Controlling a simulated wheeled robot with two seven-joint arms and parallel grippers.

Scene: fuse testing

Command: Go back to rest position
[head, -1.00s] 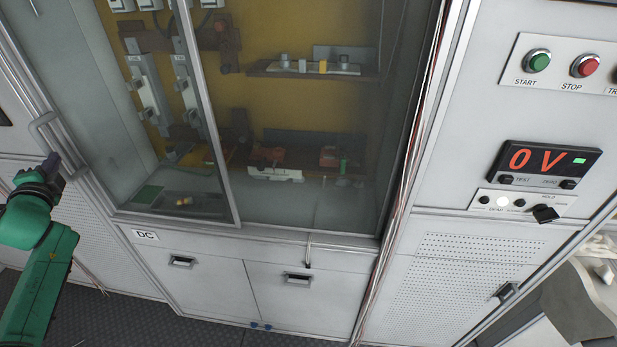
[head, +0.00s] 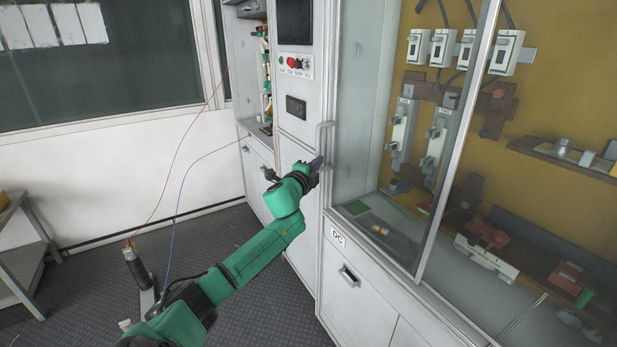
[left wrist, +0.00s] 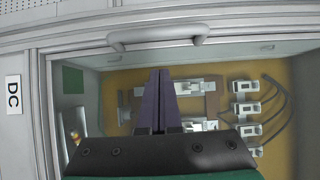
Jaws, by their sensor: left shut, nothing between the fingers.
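My left gripper (head: 316,163) is at the end of the green arm, close to the vertical door handle (head: 325,142) of the glass-fronted test cabinet. In the left wrist view its two purple fingers (left wrist: 159,85) are together with nothing between them. The handle (left wrist: 158,36) shows beyond the fingertips in that view, and the fingers are not around it. I cannot tell whether they touch it. My right gripper is in neither view.
Behind the cabinet glass are switches (head: 465,48) and fuse holders (head: 487,258). A "DC" label (head: 337,237) is on the front below. A grey table (head: 22,250) stands at far left. Red and blue cables hang over open floor (head: 80,295).

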